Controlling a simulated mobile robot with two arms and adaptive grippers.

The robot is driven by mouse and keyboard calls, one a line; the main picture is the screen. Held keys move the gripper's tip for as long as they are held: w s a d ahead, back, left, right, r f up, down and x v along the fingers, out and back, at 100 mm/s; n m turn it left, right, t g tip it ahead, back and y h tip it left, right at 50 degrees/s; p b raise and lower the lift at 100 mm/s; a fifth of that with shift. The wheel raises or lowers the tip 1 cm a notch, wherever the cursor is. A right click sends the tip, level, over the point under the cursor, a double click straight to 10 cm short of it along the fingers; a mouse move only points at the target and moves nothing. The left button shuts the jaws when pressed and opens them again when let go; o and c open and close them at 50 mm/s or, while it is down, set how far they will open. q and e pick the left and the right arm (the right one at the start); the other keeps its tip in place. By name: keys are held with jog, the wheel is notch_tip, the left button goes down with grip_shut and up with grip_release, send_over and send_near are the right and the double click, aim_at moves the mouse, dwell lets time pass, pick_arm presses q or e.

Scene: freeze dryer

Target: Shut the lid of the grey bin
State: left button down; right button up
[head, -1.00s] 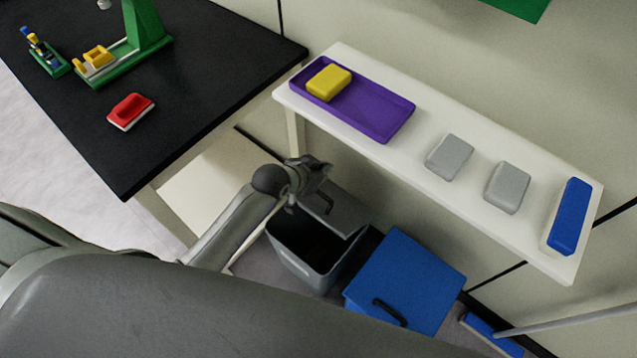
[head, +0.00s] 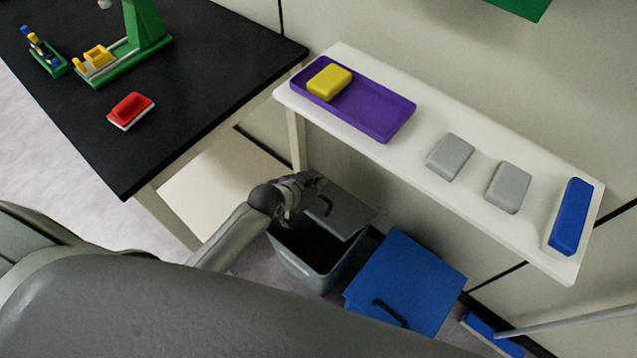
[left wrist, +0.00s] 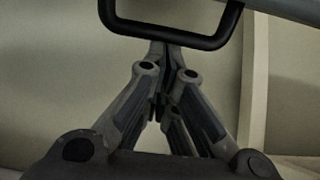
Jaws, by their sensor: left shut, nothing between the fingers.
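The grey bin (head: 318,278) stands on the floor below the white shelf. Its grey lid (head: 352,217) is raised at the back, and the bin's dark inside shows in front of it. The lid has a black handle (head: 327,206), which also crosses the top of the left wrist view (left wrist: 170,37). My left gripper (head: 318,184) is at the lid's upper left side, close to the handle. In the left wrist view its fingers (left wrist: 161,55) meet, empty, with their tips near the handle bar; I cannot tell whether they touch it. My right gripper is not in view.
A blue bin with a closed lid (head: 415,275) stands right beside the grey bin. The white shelf (head: 420,110) and the black table (head: 210,60) rise close behind and to the left. A blue mop head (head: 490,335) lies at the lower right.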

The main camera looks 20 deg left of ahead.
pick_arm(q)
jog(key=s+a+f+b, duration=0.2)
jog(key=s+f+b, duration=0.1)
jog(key=s+f, duration=0.3)
jog(key=s+a+f+t+b, duration=0.1)
jog(key=s+f, duration=0.4)
jog(key=f, duration=0.5)
jog(key=shift+s+a+b, duration=0.35)
jog(key=shift+a+b, duration=0.3)
jog(key=shift+b, duration=0.6)
jog(key=shift+r, duration=0.1)
